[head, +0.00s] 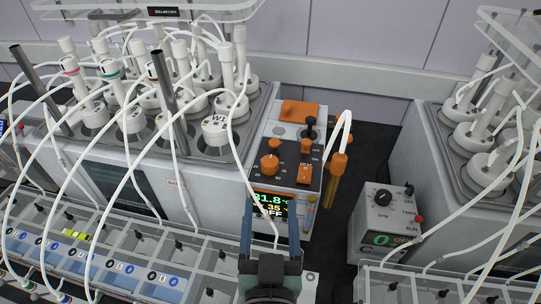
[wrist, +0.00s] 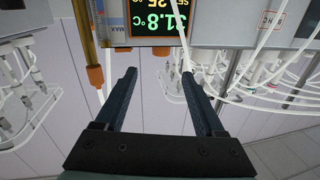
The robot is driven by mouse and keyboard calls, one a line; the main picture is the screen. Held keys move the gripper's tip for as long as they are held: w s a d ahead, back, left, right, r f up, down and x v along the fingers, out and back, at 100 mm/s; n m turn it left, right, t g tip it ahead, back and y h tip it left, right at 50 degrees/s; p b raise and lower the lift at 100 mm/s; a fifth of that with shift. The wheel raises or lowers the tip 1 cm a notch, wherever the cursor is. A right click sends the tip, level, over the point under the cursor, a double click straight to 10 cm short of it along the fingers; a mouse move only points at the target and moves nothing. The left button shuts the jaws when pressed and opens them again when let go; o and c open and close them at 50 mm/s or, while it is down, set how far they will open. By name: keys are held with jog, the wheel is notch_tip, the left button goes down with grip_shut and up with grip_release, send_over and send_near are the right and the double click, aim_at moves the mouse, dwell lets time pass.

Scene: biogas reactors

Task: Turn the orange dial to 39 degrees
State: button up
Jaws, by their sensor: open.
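The orange dial (head: 270,162) is a knob on the dark sloping panel of the heater unit in the middle of the head view. Below it, the display (head: 271,205) reads about 31.8 °C, with a set value of 35 and OFF beneath. The display also shows upside down at the top of the wrist view (wrist: 158,18). My gripper (head: 270,212) is in front of the display, below the dial, with its fingers apart and nothing between them. The fingers also show in the wrist view (wrist: 157,70). The dial is not visible in the wrist view.
An orange switch (head: 305,173) sits right of the dial, and a black lever (head: 310,127) stands behind it. A white tube (head: 233,130) runs down close to the panel's left. Bottles crowd the bath at left. A grey stirrer box (head: 384,222) stands at right.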

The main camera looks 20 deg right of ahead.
aim_at(270, 168)
jog(key=p+x, duration=0.3)
jog(key=x, duration=0.9)
jog(key=shift+w, duration=0.15)
jog(key=shift+a, duration=0.1)
jog(key=shift+c, duration=0.2)
grip_shut()
